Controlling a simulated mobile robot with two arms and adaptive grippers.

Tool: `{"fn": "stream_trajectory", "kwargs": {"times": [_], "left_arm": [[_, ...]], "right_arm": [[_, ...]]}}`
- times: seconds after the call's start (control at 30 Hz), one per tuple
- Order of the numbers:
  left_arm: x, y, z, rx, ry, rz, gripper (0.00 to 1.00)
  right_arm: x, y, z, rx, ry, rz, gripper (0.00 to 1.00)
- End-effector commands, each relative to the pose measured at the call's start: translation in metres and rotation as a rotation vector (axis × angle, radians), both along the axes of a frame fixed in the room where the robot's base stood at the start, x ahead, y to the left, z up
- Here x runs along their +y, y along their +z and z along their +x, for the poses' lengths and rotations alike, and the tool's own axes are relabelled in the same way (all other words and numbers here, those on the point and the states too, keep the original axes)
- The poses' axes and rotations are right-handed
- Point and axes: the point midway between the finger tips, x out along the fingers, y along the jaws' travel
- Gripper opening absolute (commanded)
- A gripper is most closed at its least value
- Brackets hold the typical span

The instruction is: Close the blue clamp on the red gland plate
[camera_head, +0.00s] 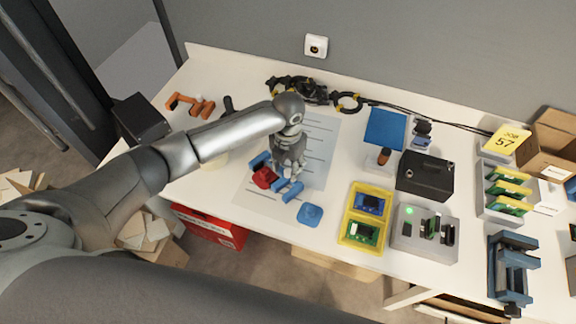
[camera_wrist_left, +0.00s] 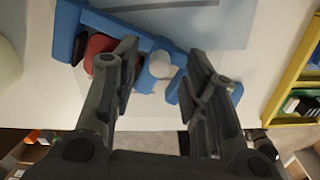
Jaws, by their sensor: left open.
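The blue clamp (camera_head: 291,192) lies on the grey printed mat near the table's front edge. The red gland plate (camera_head: 264,177) sits among the clamp's blue parts, on its left side. In the left wrist view the clamp's blue bar (camera_wrist_left: 120,24) runs behind the fingers, and the red plate (camera_wrist_left: 97,48) is partly hidden by the left finger. My left gripper (camera_head: 291,166) is over the clamp, fingers down. In the wrist view its open fingers (camera_wrist_left: 162,75) stand either side of a pale round end (camera_wrist_left: 161,66) and a blue part. Contact cannot be told. My right gripper is not in view.
A blue square piece (camera_head: 310,215) lies right of the clamp. A yellow tray (camera_head: 344,238) with circuit boards and a grey fixture (camera_head: 413,247) stand further right. An orange tool (camera_head: 190,104) and black cables (camera_head: 300,90) lie behind. The mat's back part is bare.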

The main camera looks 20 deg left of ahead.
Motion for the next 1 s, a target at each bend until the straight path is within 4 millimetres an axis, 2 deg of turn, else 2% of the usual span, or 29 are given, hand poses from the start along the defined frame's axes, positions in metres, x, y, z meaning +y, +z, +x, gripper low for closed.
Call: {"fn": "stream_trajectory", "kwargs": {"times": [0.17,0.43,0.77,1.0], "left_arm": [[-0.0002,-0.0125,-0.0007,0.001,0.0,0.0,0.4],[0.0,-0.014,-0.0002,-0.001,0.0,0.0,0.4],[-0.0001,-0.0135,-0.0001,-0.001,0.0,0.0,0.0],[0.0001,-0.0133,0.0,-0.001,0.0,0.0,0.0]], "right_arm": [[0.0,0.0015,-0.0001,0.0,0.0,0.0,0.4],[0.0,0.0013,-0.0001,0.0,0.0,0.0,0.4],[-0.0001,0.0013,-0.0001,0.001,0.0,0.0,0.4],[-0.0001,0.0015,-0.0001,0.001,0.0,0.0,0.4]]}}
